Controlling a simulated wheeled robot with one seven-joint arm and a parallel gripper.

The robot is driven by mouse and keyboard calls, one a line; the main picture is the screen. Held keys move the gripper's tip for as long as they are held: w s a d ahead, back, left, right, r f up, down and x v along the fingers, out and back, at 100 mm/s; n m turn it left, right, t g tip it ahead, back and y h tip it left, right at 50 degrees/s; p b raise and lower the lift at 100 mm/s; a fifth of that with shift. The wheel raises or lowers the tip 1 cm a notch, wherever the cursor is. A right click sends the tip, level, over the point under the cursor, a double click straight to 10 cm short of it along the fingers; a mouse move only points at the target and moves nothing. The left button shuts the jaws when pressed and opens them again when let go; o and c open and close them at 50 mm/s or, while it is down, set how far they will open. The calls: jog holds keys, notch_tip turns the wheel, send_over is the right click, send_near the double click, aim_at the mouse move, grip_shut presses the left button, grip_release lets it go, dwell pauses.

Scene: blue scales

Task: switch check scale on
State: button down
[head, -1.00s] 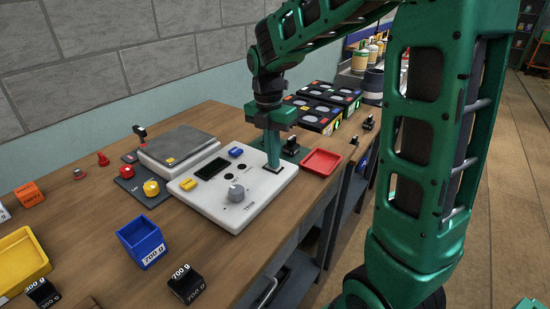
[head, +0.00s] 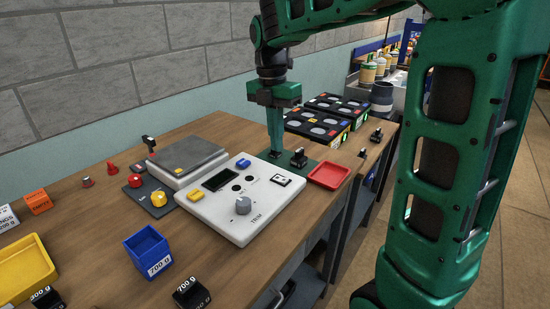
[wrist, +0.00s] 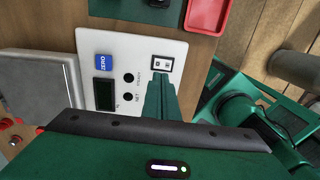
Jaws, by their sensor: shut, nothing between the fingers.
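The white control panel (head: 233,204) lies on the bench beside the scale with the grey pan (head: 186,154). A black-and-white rocker switch (head: 281,181) sits near its right corner and also shows in the wrist view (wrist: 161,64). The panel has a dark display (head: 220,179), a blue button (head: 243,163), a yellow button (head: 195,195) and a grey trim knob (head: 243,205). My gripper (head: 275,152) is shut and empty, pointing down near the panel's far right edge, apart from the switch in the picture. In the wrist view its fingers (wrist: 160,93) end just below the switch.
A black weight (head: 298,158) stands on a green mat behind the switch, with a red tray (head: 329,175) to its right. Black boxes with round pads (head: 325,118) stand farther back. A blue bin (head: 148,252) and a yellow tray (head: 24,271) are at the front left.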

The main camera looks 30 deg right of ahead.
jog(key=r, duration=0.5)
jog(key=shift+w+a+r, duration=0.15)
jog(key=shift+w+a, duration=0.05)
jog(key=shift+w, duration=0.15)
jog(key=shift+d, duration=0.1)
